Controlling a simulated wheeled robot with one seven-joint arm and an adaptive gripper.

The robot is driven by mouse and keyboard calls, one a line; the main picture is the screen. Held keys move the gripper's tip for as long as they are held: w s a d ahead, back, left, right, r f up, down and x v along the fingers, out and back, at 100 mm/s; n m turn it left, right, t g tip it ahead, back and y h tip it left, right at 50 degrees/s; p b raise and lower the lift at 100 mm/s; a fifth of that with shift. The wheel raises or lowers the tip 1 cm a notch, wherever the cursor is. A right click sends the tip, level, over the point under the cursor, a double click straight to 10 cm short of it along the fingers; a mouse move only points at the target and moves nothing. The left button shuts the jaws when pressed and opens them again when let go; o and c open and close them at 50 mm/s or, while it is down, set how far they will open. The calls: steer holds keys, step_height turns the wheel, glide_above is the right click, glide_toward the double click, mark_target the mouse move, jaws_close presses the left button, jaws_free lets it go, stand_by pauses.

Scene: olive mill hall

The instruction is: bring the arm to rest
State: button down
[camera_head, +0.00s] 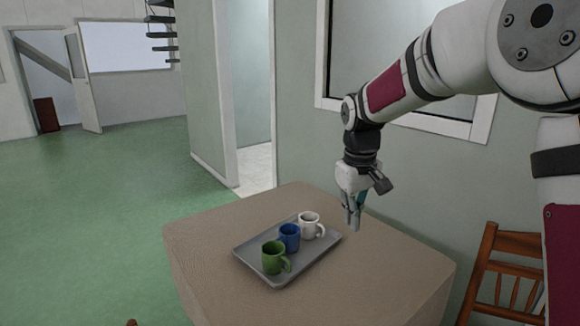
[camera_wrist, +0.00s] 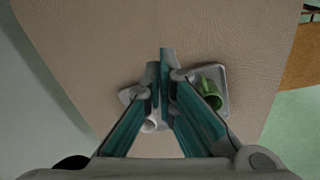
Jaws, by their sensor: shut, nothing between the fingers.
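My arm reaches in from the right in the head view, bent, with my gripper (camera_head: 353,218) pointing down above the table (camera_head: 370,275). My gripper is shut and empty, and it hangs above and to the right of the grey tray (camera_head: 279,282). In the wrist view the fingertips of my gripper (camera_wrist: 165,58) are together, with the table below them. The fingers hide the middle of the tray (camera_wrist: 222,77) there.
A green mug (camera_head: 273,258), a blue mug (camera_head: 289,238) and a white mug (camera_head: 309,226) stand in a row on the tray. A wooden chair (camera_head: 488,265) is at the right. A wall with a framed window (camera_head: 400,125) rises behind the table. Green floor (camera_head: 90,220) is open at the left.

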steer(key=s+d+r+m+t+p, duration=0.1)
steer(key=s+d+r+p, duration=0.1)
steer(key=s+r, duration=0.6)
steer(key=s+d+r+m+t+p, duration=0.15)
steer(key=s+r, duration=0.35)
steer(key=s, duration=0.7)
steer(key=s+m+p, duration=0.2)
steer(key=s+p, duration=0.2)
steer(key=s, duration=1.3)
steer(key=shift+d, duration=0.3)
